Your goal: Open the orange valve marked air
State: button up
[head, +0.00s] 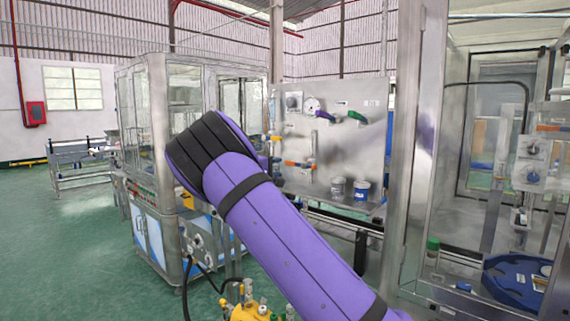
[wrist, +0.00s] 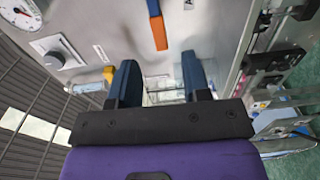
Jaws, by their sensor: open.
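Orange handles sit on the grey panel (head: 345,140). One is an orange-and-blue handle (head: 292,164) low on the panel; what looks like the same one is ahead of my fingers in the wrist view (wrist: 159,35). A smaller orange piece (head: 275,138) is at the panel's left edge. I cannot read which is marked air. My gripper (wrist: 161,80) is open, with two dark blue fingers apart and nothing seen between them. An orange-yellow fitting (wrist: 108,75) is just left of the left finger. In the head view my arm hides the gripper.
A knob (head: 293,101), a gauge (head: 312,104), a blue handle (head: 325,116) and a green handle (head: 356,117) are higher on the panel. Two cups (head: 361,190) stand on its ledge. A glass-sided machine (head: 155,115) is left; a metal post (head: 416,140) is right.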

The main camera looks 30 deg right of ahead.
aim_at(289, 163)
jog(key=x, duration=1)
jog(key=shift+w+d, duration=0.25)
jog(key=shift+w, duration=0.05)
grip_shut()
